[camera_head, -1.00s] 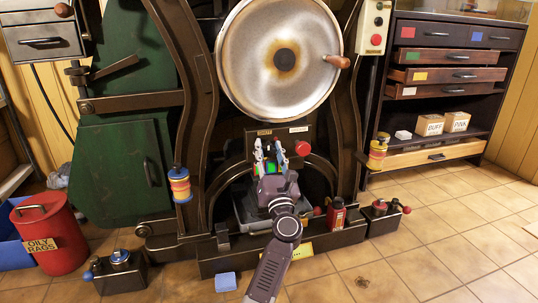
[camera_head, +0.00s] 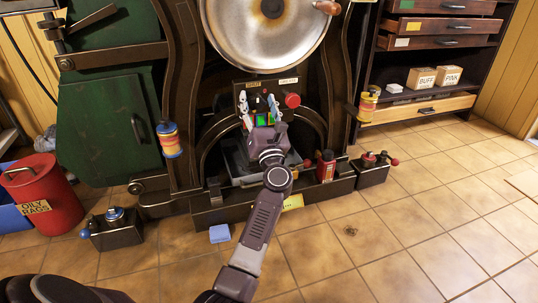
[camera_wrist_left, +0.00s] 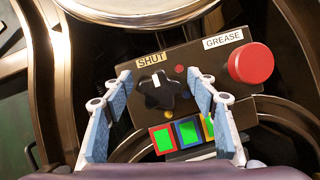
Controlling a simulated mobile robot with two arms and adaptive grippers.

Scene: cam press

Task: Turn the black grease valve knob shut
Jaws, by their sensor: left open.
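The black grease valve knob (camera_wrist_left: 160,92) is a lobed knob with a white mark, on a dark panel (camera_wrist_left: 195,58). A "SHUT" label (camera_wrist_left: 151,61) sits above it and a "GREASE" label (camera_wrist_left: 223,39) is to the upper right. In the left wrist view its white mark points up, towards the "SHUT" label. My left gripper (camera_wrist_left: 160,97) is open, with its blue-padded fingers on both sides of the knob; I cannot tell whether they touch it. In the head view the left gripper (camera_head: 259,107) is in front of the panel and partly hides the knob. My right gripper is not in view.
A large red button (camera_wrist_left: 250,63) is right of the knob. Coloured squares with green centres (camera_wrist_left: 163,140) lie below it. The big round metal wheel (camera_head: 270,30) is above the panel. A blue block (camera_head: 220,234) lies on the tiled floor, which is open at front right.

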